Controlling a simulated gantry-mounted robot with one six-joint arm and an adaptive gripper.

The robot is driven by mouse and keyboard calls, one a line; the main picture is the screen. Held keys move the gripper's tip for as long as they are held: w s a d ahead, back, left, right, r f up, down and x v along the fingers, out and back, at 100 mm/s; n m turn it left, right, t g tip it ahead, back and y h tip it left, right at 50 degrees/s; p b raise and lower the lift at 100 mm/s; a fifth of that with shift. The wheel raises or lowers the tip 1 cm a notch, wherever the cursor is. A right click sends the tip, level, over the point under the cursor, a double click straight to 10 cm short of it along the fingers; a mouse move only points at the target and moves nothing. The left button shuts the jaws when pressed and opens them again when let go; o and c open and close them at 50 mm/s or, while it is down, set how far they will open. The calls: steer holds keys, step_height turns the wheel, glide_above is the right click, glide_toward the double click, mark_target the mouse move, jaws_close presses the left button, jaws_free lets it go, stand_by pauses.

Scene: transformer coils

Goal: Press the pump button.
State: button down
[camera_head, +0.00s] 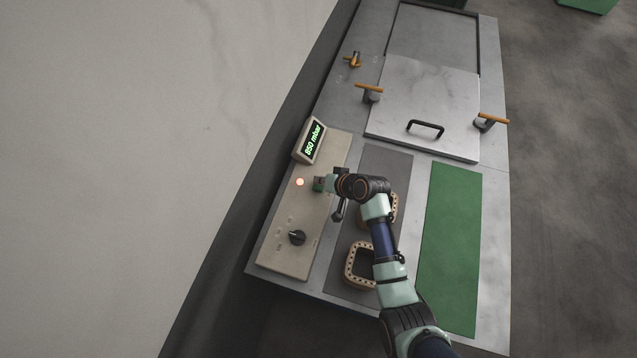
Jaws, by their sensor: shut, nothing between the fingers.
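The beige control panel (283,235) lies along the left side of the bench. My gripper (338,218) points down near the panel's right edge, shut and empty. My wrist hides part of the panel, and whether the fingertips touch anything is unclear.
A tilted display (313,140) reads 850 mbar. Two coil-like frames, one (352,281) nearer the front, stand on a grey mat (345,225) under my arm. A green mat (450,245) is clear. A metal lid (415,95) with black handle and orange-handled clamps lies behind.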

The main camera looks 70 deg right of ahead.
mark_target(320, 187)
steer(key=shift+r, duration=0.1)
step_height(320, 187, up, 6)
steer(key=p, duration=0.5)
steer(key=shift+p, duration=0.4)
steer(key=shift+a, duration=0.1)
